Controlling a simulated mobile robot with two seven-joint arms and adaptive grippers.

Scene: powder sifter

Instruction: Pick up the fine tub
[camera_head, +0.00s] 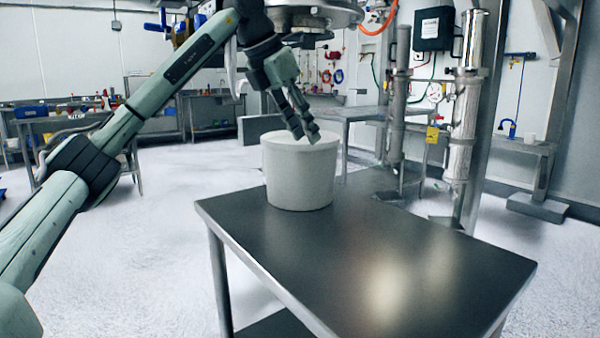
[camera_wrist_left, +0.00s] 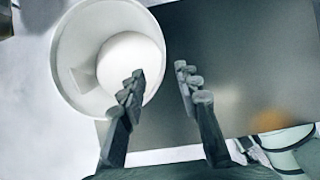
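The fine tub (camera_head: 300,175) is a white, round, open-topped tub standing upright on the far left part of a dark metal table. In the left wrist view the tub (camera_wrist_left: 68,62) is seen from above, with a white rounded mass inside. My left gripper (camera_head: 305,136) is over the tub's rim, fingers pointing down. In the left wrist view its fingers (camera_wrist_left: 160,75) are spread apart, one over the tub's opening and the other outside over the table. My right gripper is not in view.
The dark table top (camera_head: 380,265) is bare to the right and front of the tub. A round metal sifter part (camera_head: 312,14) hangs above the tub, close to my left wrist. Vertical metal pipes (camera_head: 462,130) stand behind the table on the right.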

